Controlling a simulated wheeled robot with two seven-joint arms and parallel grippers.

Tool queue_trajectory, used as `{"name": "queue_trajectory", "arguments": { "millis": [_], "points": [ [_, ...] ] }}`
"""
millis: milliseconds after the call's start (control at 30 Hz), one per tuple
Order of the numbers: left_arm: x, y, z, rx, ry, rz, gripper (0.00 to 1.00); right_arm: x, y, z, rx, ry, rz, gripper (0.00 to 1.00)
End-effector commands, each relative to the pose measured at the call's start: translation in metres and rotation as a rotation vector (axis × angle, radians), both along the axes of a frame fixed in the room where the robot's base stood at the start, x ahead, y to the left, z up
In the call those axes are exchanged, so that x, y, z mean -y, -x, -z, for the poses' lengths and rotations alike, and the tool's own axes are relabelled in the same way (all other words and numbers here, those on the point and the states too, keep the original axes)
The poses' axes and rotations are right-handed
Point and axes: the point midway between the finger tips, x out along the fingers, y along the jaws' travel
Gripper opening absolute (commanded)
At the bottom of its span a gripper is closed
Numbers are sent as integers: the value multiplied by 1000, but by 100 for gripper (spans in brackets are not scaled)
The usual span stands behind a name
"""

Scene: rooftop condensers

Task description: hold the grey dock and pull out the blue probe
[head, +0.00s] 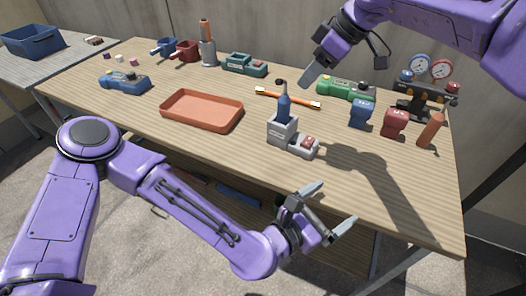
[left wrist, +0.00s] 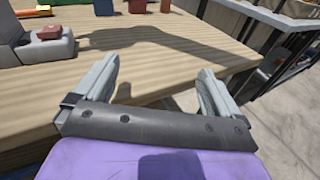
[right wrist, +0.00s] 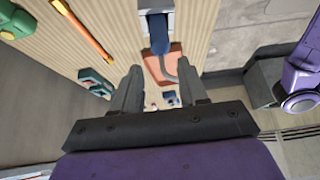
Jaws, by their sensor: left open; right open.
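The grey dock (head: 283,132) stands on the wooden table right of the orange tray. The blue probe (head: 284,107) stands upright in it, its lower end hidden inside the dock. My left gripper (head: 337,203) is open and empty at the table's front edge, apart from the dock, which partly shows at the upper left of the left wrist view (left wrist: 48,48). My right gripper (head: 310,72) is open and empty above the table, behind and above the probe. In the right wrist view the blue probe (right wrist: 159,38) shows beyond the open fingers.
The orange tray (head: 202,110) lies left of the dock. An orange rod (head: 287,97) and a green tool (head: 346,89) lie behind it. Blue (head: 361,113) and red (head: 396,122) blocks, an orange bottle (head: 431,130) and a gauge set (head: 424,85) stand to the right. The front right tabletop is clear.

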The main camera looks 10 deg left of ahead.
Motion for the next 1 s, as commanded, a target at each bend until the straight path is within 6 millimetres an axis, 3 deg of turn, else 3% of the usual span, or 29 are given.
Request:
{"name": "queue_trajectory", "arguments": {
  "millis": [100, 200, 300, 400, 567, 1000],
  "points": [
    [-50, -53, -1, 20, 26, -144, 98, 0, 0, 0, 0, 0, 0, 43],
    [-94, -89, -5, 35, 60, -253, 98, 0, 0, 0, 0, 0, 0, 43],
    [-129, -113, -9, 48, 91, -334, 98, 0, 0, 0, 0, 0, 0, 43],
    [-151, -125, -11, 53, 112, -382, 98, 0, 0, 0, 0, 0, 0, 43],
    [-157, -138, -11, 59, 120, -401, 98, 0, 0, 0, 0, 0, 0, 43],
    [-121, -214, -11, 57, 119, -400, 98, 0, 0, 0, 0, 0, 0, 43]
  ]
}}
